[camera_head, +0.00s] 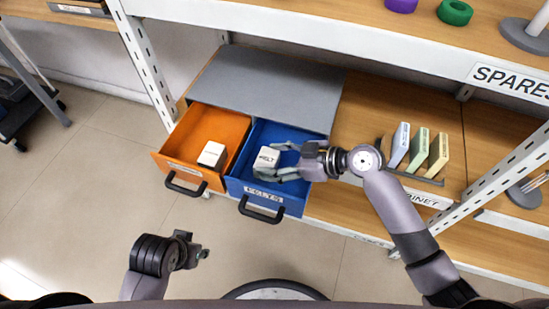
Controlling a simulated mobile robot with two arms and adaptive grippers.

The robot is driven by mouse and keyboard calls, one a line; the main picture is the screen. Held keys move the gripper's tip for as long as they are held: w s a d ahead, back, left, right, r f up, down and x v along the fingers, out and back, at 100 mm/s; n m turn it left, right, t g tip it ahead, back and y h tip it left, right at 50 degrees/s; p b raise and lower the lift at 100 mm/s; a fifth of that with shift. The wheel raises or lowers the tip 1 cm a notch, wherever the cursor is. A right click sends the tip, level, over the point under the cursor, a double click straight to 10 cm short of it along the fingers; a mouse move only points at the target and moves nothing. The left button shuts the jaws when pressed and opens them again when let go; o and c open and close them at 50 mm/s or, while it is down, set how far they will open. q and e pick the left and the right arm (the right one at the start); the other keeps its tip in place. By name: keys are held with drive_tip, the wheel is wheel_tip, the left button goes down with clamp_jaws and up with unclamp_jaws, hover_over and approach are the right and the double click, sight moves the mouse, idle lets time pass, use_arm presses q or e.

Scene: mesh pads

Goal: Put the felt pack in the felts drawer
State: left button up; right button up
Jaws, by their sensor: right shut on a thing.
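The felt pack (267,158), a small white block with dark lettering on top, is inside the open blue felts drawer (238,187). The drawer has a white label and a black handle on its front. My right gripper (272,161) reaches in from the right and is shut on the pack, one finger on each side. Whether the pack touches the drawer floor is hard to tell. My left gripper (194,250) is away from the drawers, low in the view above the floor, with nothing visible in it; its jaw opening is unclear.
An open orange drawer (230,130) with another white pack (212,155) is just left. The grey cabinet top (265,85) is bare. Several upright packs (420,150) stand in a rack at the right. A white shelf beam (330,40) runs above; a perforated post (145,65) stands left.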

drive_tip(key=o, duration=1.2)
use_arm(q)
drive_tip(key=shift+r, duration=0.15)
use_arm(e)
drive_tip(key=shift+r, duration=0.1)
drive_tip(key=shift+s+d+r, duration=0.1)
drive_tip(key=shift+d+r, duration=0.1)
drive_tip(key=shift+d, duration=0.2)
use_arm(q)
drive_tip(key=x, duration=0.2)
drive_tip(key=p+x, duration=0.1)
drive_tip(key=shift+s+f, duration=0.25)
drive_tip(key=shift+f, duration=0.25)
use_arm(e)
drive_tip(key=v, duration=1.1)
use_arm(q)
drive_tip(key=shift+d, duration=0.1)
use_arm(e)
drive_tip(key=shift+d, duration=0.1)
